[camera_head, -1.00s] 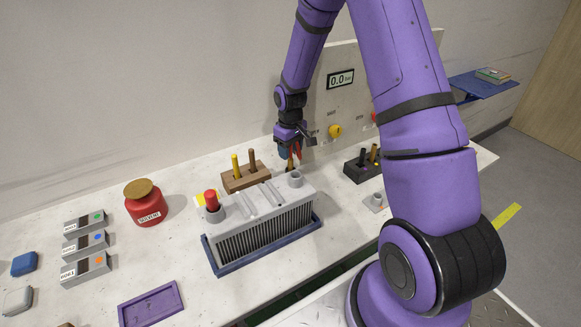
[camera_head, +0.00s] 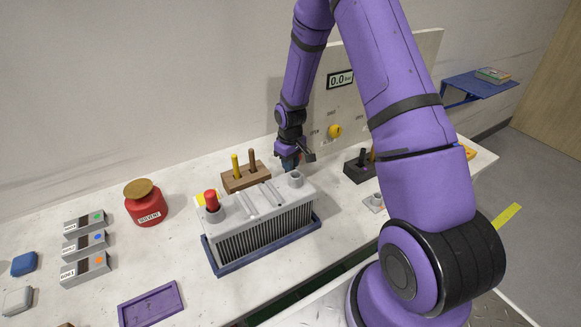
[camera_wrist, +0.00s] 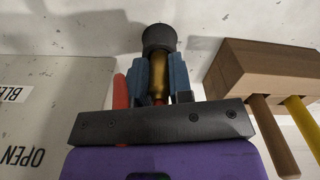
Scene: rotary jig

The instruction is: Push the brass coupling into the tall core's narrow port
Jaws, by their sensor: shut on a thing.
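My gripper (camera_wrist: 160,85) has blue fingers, shut on the brass coupling (camera_wrist: 159,72) in the wrist view. The coupling has a dark, wider collar at its far end, past the fingertips. A red piece shows beside the left finger; I cannot tell what it belongs to. In the head view my gripper (camera_head: 288,163) is low behind the right end of the grey finned core (camera_head: 265,220). The core's right port (camera_head: 296,179) is open and apart from the wrist. Its left port holds a red plug (camera_head: 211,199). The coupling is hidden in the head view.
A wooden block (camera_head: 245,180) with yellow and brown pegs stands left of my gripper. A dark peg block (camera_head: 358,172) stands right. The gauge panel (camera_head: 390,75) rises behind. A blue tray (camera_head: 222,268) holds the core. A red solvent jar (camera_head: 146,205) stands left.

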